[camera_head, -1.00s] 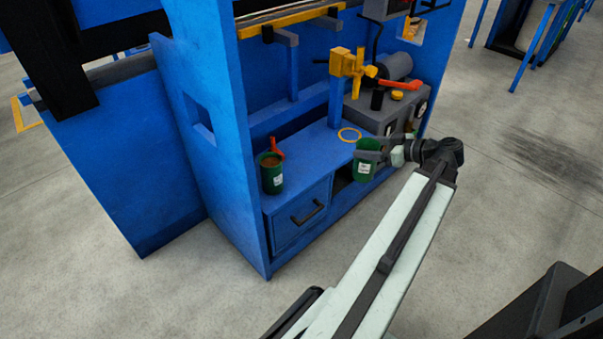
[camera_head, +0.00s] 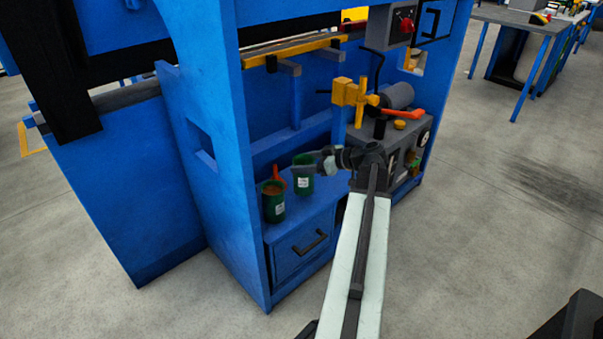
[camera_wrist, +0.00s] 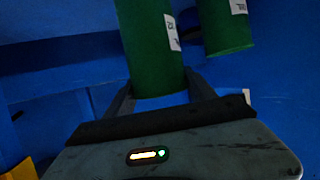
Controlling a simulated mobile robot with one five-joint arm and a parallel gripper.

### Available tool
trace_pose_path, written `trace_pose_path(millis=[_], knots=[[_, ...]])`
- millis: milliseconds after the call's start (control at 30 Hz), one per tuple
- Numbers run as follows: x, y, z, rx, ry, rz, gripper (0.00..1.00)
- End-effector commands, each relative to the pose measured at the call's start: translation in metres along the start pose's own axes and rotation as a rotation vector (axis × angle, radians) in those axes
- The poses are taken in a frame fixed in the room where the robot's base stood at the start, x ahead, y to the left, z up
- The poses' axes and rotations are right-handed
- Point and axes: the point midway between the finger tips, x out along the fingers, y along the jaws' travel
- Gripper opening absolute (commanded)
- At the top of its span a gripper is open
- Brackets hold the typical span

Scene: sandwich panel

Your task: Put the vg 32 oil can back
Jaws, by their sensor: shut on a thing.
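A green can (camera_head: 304,182) with a white label is held by my gripper (camera_head: 308,165) over the blue shelf (camera_head: 318,207). I cannot tell whether its base touches the shelf. The wrist view shows the same can (camera_wrist: 150,45) between my two fingers, its label too turned to read. A second green can (camera_head: 273,207), brown inside, stands on the shelf just left of and in front of the held one; it also shows in the wrist view (camera_wrist: 224,28) at upper right. The yellow ring on the shelf is hidden behind my arm.
A red-handled item (camera_head: 277,173) shows behind the second can. A blue side panel (camera_head: 222,150) closes the shelf at left. A grey machine unit (camera_head: 399,145) and a yellow clamp (camera_head: 350,92) stand at right.

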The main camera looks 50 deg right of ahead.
Motion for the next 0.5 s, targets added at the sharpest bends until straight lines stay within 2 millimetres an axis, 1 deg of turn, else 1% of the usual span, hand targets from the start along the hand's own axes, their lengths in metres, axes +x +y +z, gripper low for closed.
trace_pose_path(millis=[33,100,267,500], knots=[[0.007,0.002,-0.002,0.0,0.001,-0.002,0.0],[0.012,0.003,-0.004,0.001,0.001,0.0,0.0],[0.013,0.003,-0.002,0.001,0.001,0.002,0.0],[0.027,0.003,0.031,0.001,0.001,0.002,0.0]])
